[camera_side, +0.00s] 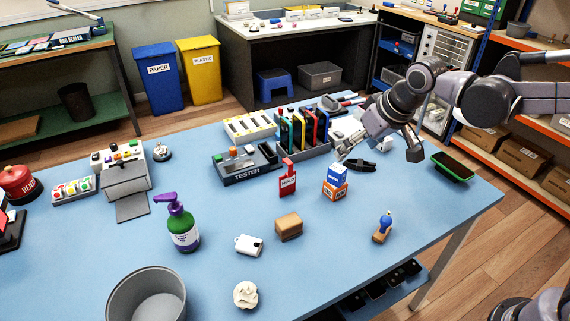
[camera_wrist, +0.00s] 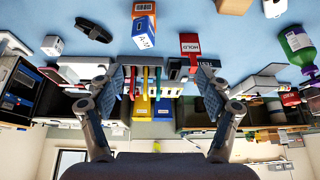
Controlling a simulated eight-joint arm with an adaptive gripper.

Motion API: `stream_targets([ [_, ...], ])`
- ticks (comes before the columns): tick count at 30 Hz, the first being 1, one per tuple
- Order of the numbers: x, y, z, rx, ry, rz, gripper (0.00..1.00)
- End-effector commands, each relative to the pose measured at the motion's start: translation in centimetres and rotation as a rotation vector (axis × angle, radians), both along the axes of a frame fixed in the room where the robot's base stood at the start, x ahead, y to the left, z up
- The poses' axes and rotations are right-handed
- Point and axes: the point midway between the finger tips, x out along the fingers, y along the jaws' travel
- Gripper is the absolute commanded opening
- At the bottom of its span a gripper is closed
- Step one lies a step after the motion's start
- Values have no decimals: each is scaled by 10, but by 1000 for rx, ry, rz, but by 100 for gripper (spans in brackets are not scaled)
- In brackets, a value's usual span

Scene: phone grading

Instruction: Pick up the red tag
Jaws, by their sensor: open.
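The red tag (camera_side: 287,182) stands upright on the blue table, with a white label that reads HOLD. It also shows upside down in the wrist view (camera_wrist: 190,43), above and right of the middle. My gripper (camera_side: 381,150) is open and empty, above the table and to the right of the tag. In the wrist view its two fingers (camera_wrist: 159,92) are spread wide with nothing held between them. The tag is apart from both fingers.
A stack of blue and orange boxes (camera_side: 335,189) stands between the tag and my gripper. The tester (camera_side: 245,166) and a rack of coloured slots (camera_side: 303,133) are behind the tag. A brown block (camera_side: 288,226) lies in front.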

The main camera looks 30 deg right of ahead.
Motion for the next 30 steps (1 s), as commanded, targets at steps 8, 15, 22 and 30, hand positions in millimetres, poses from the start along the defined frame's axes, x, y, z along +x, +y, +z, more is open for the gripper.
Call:
stream_targets([
  [8, 68, 49, -33, -8, 54, 22, 77],
  [15, 103, 84, -68, -18, 89, 32, 77],
  [22, 114, 93, -85, -21, 99, 33, 77],
  [30, 128, 94, -119, -19, 98, 32, 77],
])
